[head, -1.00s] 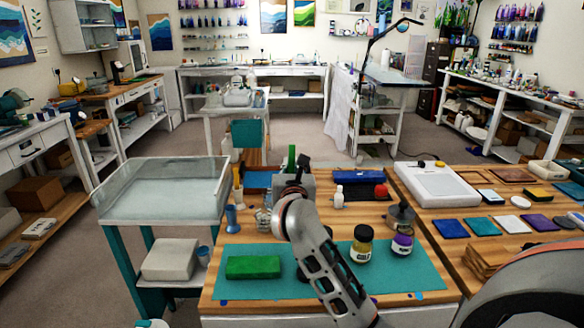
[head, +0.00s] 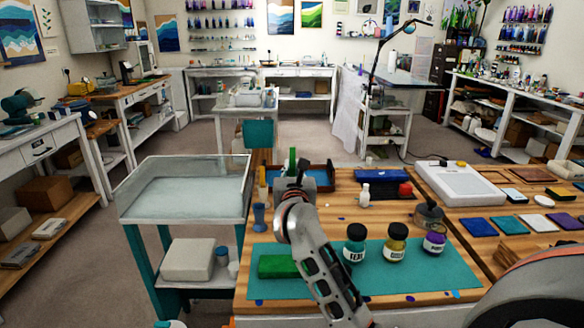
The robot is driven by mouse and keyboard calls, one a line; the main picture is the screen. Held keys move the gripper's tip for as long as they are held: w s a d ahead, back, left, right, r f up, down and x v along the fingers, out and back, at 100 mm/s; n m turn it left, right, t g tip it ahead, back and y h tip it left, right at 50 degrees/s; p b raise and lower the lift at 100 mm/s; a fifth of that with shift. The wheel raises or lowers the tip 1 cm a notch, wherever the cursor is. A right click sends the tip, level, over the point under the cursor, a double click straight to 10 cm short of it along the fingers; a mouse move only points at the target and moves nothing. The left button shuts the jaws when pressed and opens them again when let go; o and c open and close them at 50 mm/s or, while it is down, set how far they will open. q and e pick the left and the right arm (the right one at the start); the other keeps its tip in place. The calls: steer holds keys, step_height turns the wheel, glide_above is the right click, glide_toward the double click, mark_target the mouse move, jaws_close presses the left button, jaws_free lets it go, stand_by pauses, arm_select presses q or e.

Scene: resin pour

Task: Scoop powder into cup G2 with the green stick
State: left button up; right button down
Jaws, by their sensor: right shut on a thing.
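My right gripper (head: 291,188) is over the wooden bench, seen from behind. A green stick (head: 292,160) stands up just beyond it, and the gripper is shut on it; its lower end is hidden. I cannot make out a cup marked G2; the arm covers part of the bench. A blue cup (head: 259,217) stands left of the gripper. On the teal mat (head: 445,277) stand a dark-lidded jar with a teal label (head: 355,244), a yellow jar (head: 396,243) and a purple jar (head: 434,239). I cannot tell which holds powder. My left gripper is out of view.
A green block (head: 278,266) lies on the mat beside my right arm. A white bottle (head: 365,195) and a blue box (head: 378,176) are farther back. A cart with a clear-walled tray (head: 150,208) stands left of the bench.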

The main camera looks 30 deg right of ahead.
steer(key=shift+f+b, duration=1.05)
steer(key=shift+f, duration=0.55)
steer(key=shift+f+b, duration=0.5)
steer(key=shift+f, duration=0.2)
step_height(320, 180, down, 2)
steer(key=shift+b, duration=0.6)
step_height(320, 180, down, 2)
steer(key=shift+b, duration=0.6)
steer(key=shift+f, duration=0.35)
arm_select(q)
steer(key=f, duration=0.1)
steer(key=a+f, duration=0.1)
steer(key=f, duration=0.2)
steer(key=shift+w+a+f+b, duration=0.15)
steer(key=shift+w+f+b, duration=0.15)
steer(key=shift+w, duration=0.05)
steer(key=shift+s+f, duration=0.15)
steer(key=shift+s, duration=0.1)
